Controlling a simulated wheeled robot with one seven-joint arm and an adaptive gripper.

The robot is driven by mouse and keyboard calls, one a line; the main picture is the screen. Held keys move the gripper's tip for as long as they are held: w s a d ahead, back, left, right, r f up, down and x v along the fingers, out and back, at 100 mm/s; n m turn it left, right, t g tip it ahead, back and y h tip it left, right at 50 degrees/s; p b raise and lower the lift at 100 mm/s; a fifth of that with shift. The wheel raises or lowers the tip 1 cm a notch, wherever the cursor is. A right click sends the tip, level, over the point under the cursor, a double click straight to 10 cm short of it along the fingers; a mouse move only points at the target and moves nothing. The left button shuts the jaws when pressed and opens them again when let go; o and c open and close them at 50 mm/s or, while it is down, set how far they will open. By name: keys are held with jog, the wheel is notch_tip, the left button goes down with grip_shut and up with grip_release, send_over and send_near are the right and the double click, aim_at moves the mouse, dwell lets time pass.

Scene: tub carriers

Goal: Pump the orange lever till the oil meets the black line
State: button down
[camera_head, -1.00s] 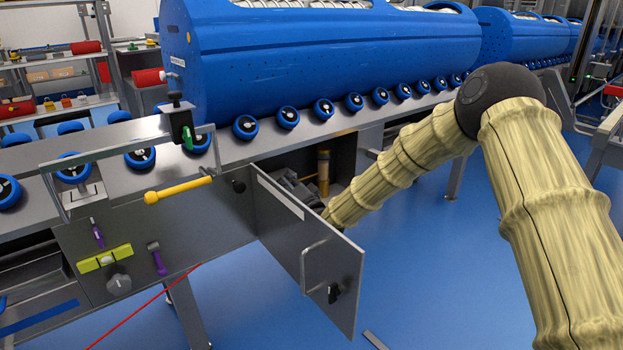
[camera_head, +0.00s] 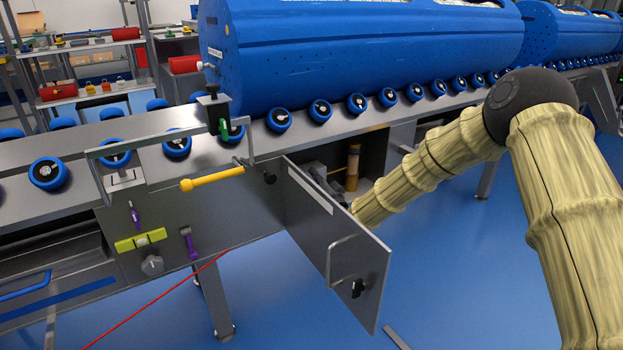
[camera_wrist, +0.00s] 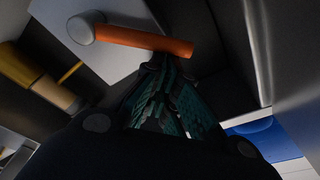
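The orange lever (camera_wrist: 150,41) lies across the upper part of the wrist view, with a grey round end at its left. My gripper (camera_wrist: 166,62) has its dark teal fingers drawn together, with the tips at or just below the lever's lower edge; I cannot tell whether they touch it. Nothing shows between the fingers. In the head view my gripper is hidden inside the cabinet behind the open door (camera_head: 340,240). A brass-coloured cylinder (camera_head: 352,165) stands in the cabinet and also shows in the wrist view (camera_wrist: 52,92). I cannot make out an oil level or black line.
The open door stands close beside my forearm. A yellow handle (camera_head: 212,179) and a metal frame are on the conveyor side, left of the cabinet. A large blue tub (camera_head: 340,60) rests on rollers above. The blue floor at right is mostly clear.

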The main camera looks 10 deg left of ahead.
notch_tip(320, 180, up, 3)
jog(key=w+d+p, duration=0.2)
jog(key=p+v, duration=0.2)
jog(key=v, duration=0.7)
jog(key=shift+s+d+f+p, duration=0.2)
jog(key=shift+s+p, duration=0.05)
jog(key=shift+p, duration=0.05)
dwell(0.7)
